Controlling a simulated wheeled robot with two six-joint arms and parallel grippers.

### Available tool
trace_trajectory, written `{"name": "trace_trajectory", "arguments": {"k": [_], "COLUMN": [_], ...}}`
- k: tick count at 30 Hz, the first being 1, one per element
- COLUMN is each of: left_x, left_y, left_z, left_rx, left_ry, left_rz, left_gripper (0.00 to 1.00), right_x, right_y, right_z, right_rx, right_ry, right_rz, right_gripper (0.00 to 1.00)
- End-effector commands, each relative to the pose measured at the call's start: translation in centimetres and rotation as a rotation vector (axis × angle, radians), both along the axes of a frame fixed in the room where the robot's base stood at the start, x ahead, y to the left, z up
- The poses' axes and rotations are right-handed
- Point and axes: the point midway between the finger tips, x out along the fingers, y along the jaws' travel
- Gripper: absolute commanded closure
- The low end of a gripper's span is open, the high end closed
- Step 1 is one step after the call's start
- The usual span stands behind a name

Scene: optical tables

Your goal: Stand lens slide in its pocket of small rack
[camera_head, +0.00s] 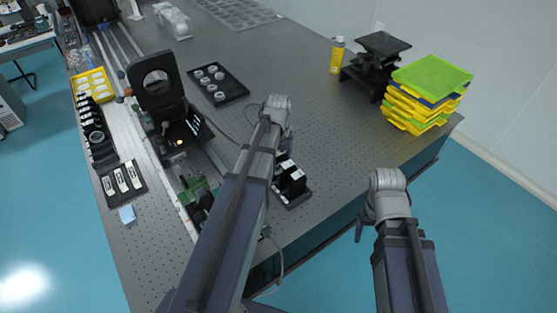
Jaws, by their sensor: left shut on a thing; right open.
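A small black rack (291,203) stands near the front edge of the table, with dark blocks with white tops upright in it. My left arm covers its left part, and I cannot make out which pocket is free. My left gripper (272,116) is over the table beyond the rack, seen from behind. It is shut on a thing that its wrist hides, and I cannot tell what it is. No lens slide can be made out for sure. My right gripper (362,226) is open and empty, off the table's front edge, to the right of the rack.
A black tray with white-labelled pieces (122,179) lies at the left. A large black optic mount (157,83) stands on a rail. A tray of round parts (217,84), a yellow bottle (337,56), a black stage and stacked yellow-green trays (428,92) stand further back. The table's middle is clear.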

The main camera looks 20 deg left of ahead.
Motion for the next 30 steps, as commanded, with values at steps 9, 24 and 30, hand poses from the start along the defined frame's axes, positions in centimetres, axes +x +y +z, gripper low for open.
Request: {"name": "trace_trajectory", "arguments": {"k": [9,24,30], "left_x": [0.0,0.0,0.0], "left_y": [0.0,0.0,0.0], "left_z": [-0.5,-0.81,-0.89], "left_rx": [0.0,0.0,0.0], "left_ry": [0.0,0.0,0.0], "left_rz": [0.0,0.0,0.0], "left_gripper": [0.79,0.79,0.04], "right_x": [0.0,0.0,0.0], "right_y": [0.0,0.0,0.0], "right_z": [-0.5,-0.82,-0.89], "right_rx": [0.0,0.0,0.0], "right_ry": [0.0,0.0,0.0], "right_rz": [0.0,0.0,0.0], "right_gripper": [0.29,0.29,0.29]}}
